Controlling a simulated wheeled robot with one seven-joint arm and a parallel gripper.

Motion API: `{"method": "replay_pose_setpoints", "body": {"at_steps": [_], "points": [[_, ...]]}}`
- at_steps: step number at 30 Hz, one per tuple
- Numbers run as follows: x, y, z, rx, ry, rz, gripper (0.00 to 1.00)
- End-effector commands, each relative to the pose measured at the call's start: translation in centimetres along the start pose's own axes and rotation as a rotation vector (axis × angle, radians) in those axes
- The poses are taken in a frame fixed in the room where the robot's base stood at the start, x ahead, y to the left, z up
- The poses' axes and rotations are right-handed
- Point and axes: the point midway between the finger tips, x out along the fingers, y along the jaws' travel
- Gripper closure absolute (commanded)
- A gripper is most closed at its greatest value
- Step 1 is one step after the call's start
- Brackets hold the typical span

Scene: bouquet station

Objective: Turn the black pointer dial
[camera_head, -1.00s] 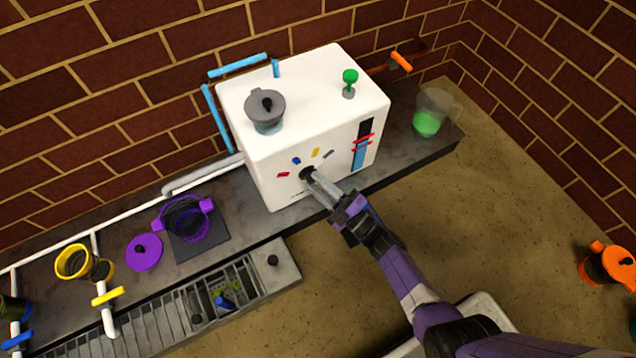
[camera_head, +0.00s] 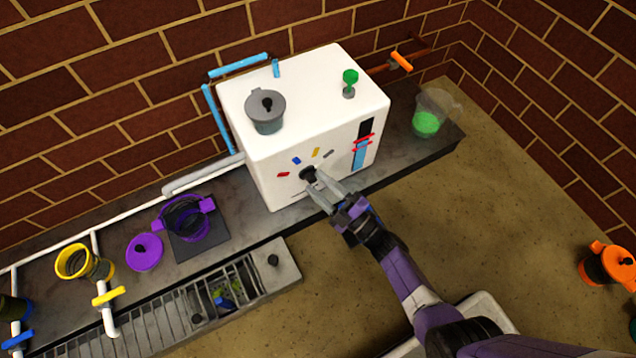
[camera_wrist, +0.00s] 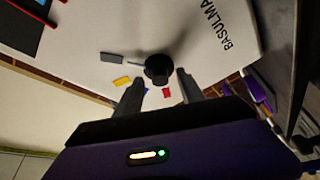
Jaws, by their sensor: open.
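The black pointer dial (camera_head: 307,174) is on the front face of the white box (camera_head: 330,110), ringed by red, blue, yellow and grey marks. In the wrist view the dial (camera_wrist: 157,69) stands just beyond and between my fingertips. Its thin grey pointer is aimed toward the grey mark (camera_wrist: 112,57). My gripper (camera_head: 316,186) is open in front of the dial, with its fingers apart; it also shows in the wrist view (camera_wrist: 160,80). I cannot tell whether either finger touches the dial.
A grey lidded pot (camera_head: 267,110) and a green knob (camera_head: 349,82) sit on top of the box. A jug with green liquid (camera_head: 426,122) stands on the counter to its right. A purple pot (camera_head: 185,220) is to the left.

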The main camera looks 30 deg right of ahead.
Motion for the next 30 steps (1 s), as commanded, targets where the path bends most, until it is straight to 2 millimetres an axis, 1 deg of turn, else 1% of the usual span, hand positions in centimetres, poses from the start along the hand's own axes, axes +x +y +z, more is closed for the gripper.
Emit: {"method": "replay_pose_setpoints", "body": {"at_steps": [6, 12, 18, 30], "points": [[-3.6, 0.0, 0.1, 0.001, -0.005, -0.001, 0.54], [-6.3, 0.0, 0.1, 0.001, -0.004, -0.001, 0.54], [-7.1, 0.0, 0.0, 0.001, -0.001, -0.001, 0.54], [-7.1, 0.0, 0.0, 0.001, -0.001, -0.001, 0.54]]}}
